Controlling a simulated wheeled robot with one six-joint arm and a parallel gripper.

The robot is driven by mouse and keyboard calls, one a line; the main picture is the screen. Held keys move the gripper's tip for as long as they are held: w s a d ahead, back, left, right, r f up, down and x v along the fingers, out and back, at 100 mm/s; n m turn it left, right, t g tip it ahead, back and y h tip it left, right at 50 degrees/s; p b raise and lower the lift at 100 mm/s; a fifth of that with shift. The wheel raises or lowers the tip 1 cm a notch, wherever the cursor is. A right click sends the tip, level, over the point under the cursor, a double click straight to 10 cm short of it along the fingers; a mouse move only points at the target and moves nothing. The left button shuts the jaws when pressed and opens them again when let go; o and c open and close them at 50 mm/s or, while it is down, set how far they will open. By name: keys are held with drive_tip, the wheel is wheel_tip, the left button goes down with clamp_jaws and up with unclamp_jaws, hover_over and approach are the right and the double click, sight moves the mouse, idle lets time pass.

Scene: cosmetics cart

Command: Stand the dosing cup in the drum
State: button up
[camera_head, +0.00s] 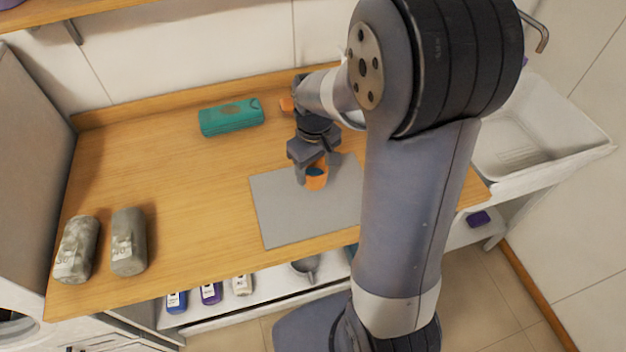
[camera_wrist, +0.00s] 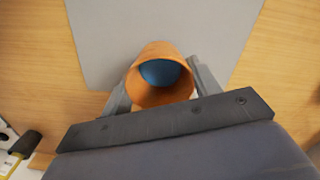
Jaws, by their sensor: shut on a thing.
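An orange dosing cup (camera_head: 318,182), blue inside, is upright or nearly so over the grey mat on the wooden counter. In the wrist view the cup (camera_wrist: 152,97) shows its open mouth with the blue inside. My gripper (camera_head: 313,176) has its fingers on both sides of the cup and is shut on it; the fingers also show in the wrist view (camera_wrist: 161,88). Whether the cup's base touches the mat is hidden. A round opening of a white machine (camera_head: 10,328), perhaps the drum, is cut off at the lower left corner; its inside hardly shows.
The grey mat (camera_head: 285,215) lies on the wooden counter (camera_head: 190,190). A teal case (camera_head: 231,117) lies behind left. A white sink (camera_head: 530,140) is at the right. Several bottles (camera_head: 211,293) sit on a lower shelf.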

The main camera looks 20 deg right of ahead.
sight(314, 182)
drive_tip(key=shift+f, duration=2.8)
drive_tip(key=shift+f, duration=0.2)
drive_tip(key=o, duration=1.1)
drive_tip(key=shift+r, duration=0.2)
